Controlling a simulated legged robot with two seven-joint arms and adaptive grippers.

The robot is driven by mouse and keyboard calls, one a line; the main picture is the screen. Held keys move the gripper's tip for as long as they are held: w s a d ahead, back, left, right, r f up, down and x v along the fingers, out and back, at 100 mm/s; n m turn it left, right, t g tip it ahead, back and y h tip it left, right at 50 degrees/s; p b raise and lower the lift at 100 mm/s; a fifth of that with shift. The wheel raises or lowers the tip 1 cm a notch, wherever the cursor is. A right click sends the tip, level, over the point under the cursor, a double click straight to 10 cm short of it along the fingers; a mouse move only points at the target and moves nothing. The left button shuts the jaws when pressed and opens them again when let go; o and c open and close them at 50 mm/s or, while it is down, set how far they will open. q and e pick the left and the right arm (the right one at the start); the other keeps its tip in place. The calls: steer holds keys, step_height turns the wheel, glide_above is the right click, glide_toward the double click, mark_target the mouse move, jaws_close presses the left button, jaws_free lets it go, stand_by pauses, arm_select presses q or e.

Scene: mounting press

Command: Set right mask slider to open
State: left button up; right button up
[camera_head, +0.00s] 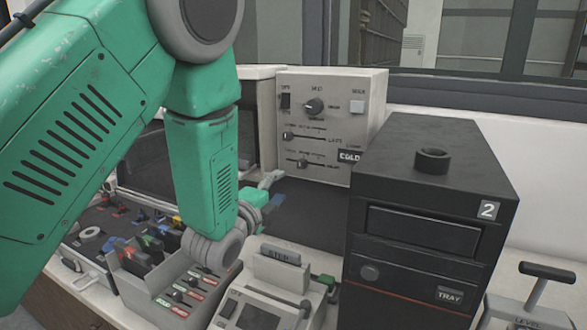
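A beige control panel (335,90) stands at the back centre with a dark round knob, a switch and a pale button. Two horizontal sliders sit on it. The upper slider (288,136) has its knob at the left end. The lower slider (303,162) has its knob near the middle of its track. The lettering is too small to read surely, so I cannot tell which one is the right mask slider. My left gripper (268,185) is below and left of the panel, apart from the sliders, mostly hidden behind my green arm. Its finger state is unclear. My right gripper is not in view.
A black cabinet (430,215) marked 2 stands right of the panel. A grey box with small coloured sliders (185,290) and a beige STEP device (270,290) stand in front. A lever unit (535,300) is at the lower right.

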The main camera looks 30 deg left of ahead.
arm_select(q)
steer(key=p, duration=0.1)
glide_toward(299, 167)
steer(key=w, duration=0.7)
steer(key=w+p, duration=0.1)
steer(key=w, duration=0.2)
steer(key=shift+r, duration=0.2)
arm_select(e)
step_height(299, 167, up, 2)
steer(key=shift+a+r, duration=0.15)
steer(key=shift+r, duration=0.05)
arm_select(q)
steer(key=shift+a, duration=0.15)
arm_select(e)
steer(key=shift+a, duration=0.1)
arm_select(q)
steer(key=shift+a+f, duration=0.1)
steer(key=shift+c, duration=0.4)
jaws_close()
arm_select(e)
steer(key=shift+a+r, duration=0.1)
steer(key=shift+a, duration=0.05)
